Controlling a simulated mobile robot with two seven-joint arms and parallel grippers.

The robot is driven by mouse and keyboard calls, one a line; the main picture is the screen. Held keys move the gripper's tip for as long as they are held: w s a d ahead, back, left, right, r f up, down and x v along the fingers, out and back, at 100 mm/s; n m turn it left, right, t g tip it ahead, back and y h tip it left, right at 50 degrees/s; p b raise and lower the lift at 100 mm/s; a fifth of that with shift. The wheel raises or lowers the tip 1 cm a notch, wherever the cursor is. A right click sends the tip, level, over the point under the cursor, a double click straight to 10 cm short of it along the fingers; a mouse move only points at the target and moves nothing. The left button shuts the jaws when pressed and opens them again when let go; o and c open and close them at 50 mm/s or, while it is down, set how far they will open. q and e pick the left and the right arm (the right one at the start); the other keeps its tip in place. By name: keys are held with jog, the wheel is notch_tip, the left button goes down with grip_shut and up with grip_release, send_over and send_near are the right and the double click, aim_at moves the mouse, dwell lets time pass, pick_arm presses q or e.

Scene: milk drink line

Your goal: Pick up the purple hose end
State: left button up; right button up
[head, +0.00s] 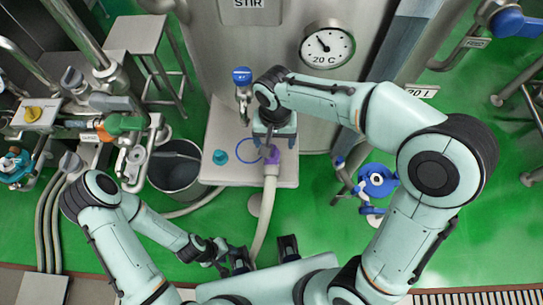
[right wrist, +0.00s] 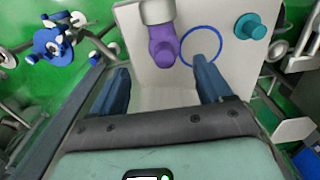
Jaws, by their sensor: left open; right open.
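The purple hose end (head: 271,156) lies on a pale grey stand (head: 218,130) in front of the tank, with its beige hose (head: 267,205) running toward me. In the head view, my right gripper (head: 270,145) is over the stand, right by the hose end and partly covering it. In the right wrist view, the purple hose end (right wrist: 163,47) shows just beyond and between the open fingers (right wrist: 160,75), with nothing held. My left gripper (head: 238,262) is low, near my body, open and away from the hose end.
A blue ring marking (head: 240,143) and a teal cap (head: 221,156) are on the stand beside the hose end. A grey bucket (head: 172,182) stands to the left. A blue valve or pump (head: 377,183) is at the right. Green floor lies around.

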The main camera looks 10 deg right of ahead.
aim_at(272, 159)
notch_tip(272, 159, down, 2)
jog(key=shift+w+f, duration=0.1)
jog(key=shift+w, duration=0.05)
jog(key=shift+s+a+f, duration=0.15)
jog(key=shift+a+f, duration=0.05)
jog(key=shift+f, duration=1.15)
jog(key=shift+s+a+f, duration=0.1)
jog(key=shift+a+f, duration=0.05)
jog(key=shift+f, duration=1.15)
jog(key=shift+r, duration=0.1)
grip_shut()
